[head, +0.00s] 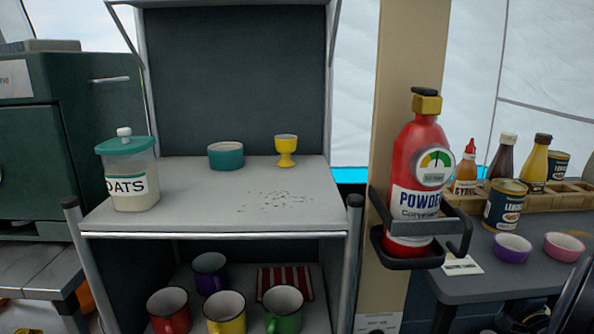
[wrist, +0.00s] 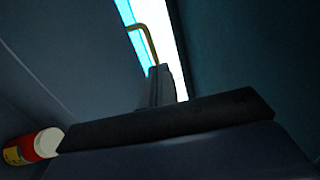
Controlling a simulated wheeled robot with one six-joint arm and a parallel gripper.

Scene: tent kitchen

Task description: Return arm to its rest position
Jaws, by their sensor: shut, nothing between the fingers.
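My gripper (wrist: 157,86) shows in the wrist view as a narrow grey pair of fingers close together above a dark crossbar. It is shut and holds nothing. It points into a dim space between dark surfaces, with a bright strip of white and light blue behind its tips. My gripper does not show in the head view.
In the head view a grey shelf unit (head: 190,222) bears an oats jar (head: 130,185), a teal bowl (head: 226,156), a yellow egg cup (head: 286,150) and dark crumbs. Several mugs stand below. A red extinguisher (head: 415,160) hangs at right beside a table (head: 500,285) with bottles.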

